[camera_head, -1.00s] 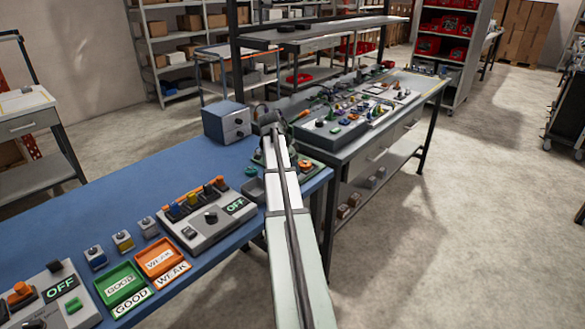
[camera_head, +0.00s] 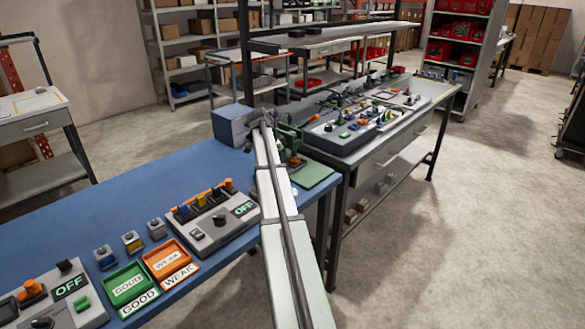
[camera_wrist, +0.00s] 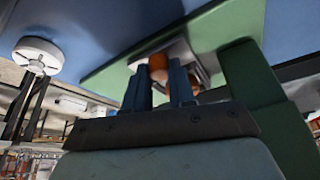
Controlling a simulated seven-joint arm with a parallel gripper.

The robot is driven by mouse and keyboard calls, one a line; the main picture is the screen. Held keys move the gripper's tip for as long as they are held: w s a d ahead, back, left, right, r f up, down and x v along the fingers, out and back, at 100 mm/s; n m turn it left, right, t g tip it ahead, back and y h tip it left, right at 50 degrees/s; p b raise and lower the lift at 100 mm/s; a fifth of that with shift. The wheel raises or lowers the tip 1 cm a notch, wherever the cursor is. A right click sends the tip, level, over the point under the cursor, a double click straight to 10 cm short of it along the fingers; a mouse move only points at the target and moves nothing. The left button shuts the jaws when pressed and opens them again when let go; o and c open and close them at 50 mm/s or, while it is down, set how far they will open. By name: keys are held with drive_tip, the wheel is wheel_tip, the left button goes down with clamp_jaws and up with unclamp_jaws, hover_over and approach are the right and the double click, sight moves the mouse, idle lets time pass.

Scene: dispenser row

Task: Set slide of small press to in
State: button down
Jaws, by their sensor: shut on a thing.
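The small press (camera_head: 314,174) is green and stands at the right end of the blue bench in the head view, partly hidden behind my arm. A small orange part (camera_head: 297,162) shows on it. In the wrist view the green press body (camera_wrist: 248,75) fills the right, and an orange knob (camera_wrist: 158,63) sits by a pale block on the green base. My gripper (camera_wrist: 159,84) has its two dark blue fingers at the orange knob, shut on it. The fingertip contact is partly hidden. In the head view the fingers cannot be made out behind my arm.
A grey-blue box (camera_head: 232,124) stands just left of the press. A grey OFF panel (camera_head: 215,222), green GOOD tray (camera_head: 128,284) and orange WEAK tray (camera_head: 165,258) lie along the bench. A second bench (camera_head: 345,158) with crowded devices adjoins at right.

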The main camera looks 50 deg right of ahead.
drive_tip(key=shift+w, duration=0.3)
drive_tip(key=c, duration=1.2)
unclamp_jaws()
drive_tip(key=v, duration=1.4)
drive_tip(key=shift+s, duration=0.1)
drive_tip(key=shift+f, duration=0.1)
